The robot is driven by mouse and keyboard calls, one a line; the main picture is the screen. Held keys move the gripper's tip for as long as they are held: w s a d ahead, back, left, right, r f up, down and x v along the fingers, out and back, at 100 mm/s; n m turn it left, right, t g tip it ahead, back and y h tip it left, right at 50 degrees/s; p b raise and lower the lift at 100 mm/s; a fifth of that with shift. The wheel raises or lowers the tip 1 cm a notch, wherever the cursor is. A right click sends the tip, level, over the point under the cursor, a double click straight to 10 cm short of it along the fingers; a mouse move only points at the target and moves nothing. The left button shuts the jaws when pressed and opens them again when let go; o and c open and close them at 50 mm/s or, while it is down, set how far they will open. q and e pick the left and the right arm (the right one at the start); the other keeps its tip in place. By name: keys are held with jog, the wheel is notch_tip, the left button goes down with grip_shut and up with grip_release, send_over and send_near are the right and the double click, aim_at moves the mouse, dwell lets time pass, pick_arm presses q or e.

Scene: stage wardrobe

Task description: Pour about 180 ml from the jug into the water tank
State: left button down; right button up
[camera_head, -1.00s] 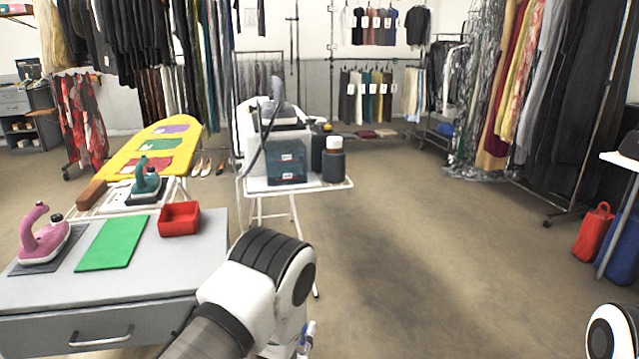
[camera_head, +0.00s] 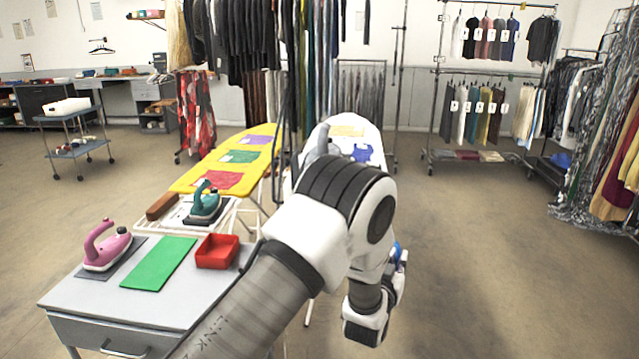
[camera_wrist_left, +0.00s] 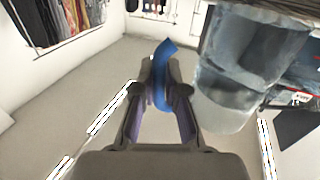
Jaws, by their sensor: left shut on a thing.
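A clear jug (camera_wrist_left: 232,75) with a blue handle (camera_wrist_left: 160,75) hangs at the right of the left wrist view, with what looks like water in its lower part. My left gripper (camera_wrist_left: 161,88) is shut on the blue handle. The jug looks roughly upright. A dark translucent box with a label, likely the water tank (camera_wrist_left: 306,72), shows partly at the right edge, behind and beside the jug; the gap between them cannot be judged. In the head view my left arm hides the tank, and only a small blue piece (camera_head: 398,253) shows beyond the wrist. My right gripper is out of view.
A grey table (camera_head: 92,300) at left holds a pink iron (camera_head: 108,248), a green mat (camera_head: 160,264) and a red tray (camera_head: 217,251). A teal iron (camera_head: 204,203) and a yellow ironing board (camera_head: 215,172) stand behind. Floor at right is open (camera_head: 490,240).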

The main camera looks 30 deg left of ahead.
pick_arm(q)
jog(key=w+a+r+p, duration=0.1)
jog(key=w+r+p, duration=0.2)
jog(key=r, duration=0.8)
jog(key=shift+w+a+r+y+p, duration=0.3)
jog(key=shift+p, duration=0.25)
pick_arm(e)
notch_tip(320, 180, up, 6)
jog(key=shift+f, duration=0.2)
pick_arm(q)
jog(key=shift+r+n, duration=0.15)
jog(key=shift+n, duration=0.15)
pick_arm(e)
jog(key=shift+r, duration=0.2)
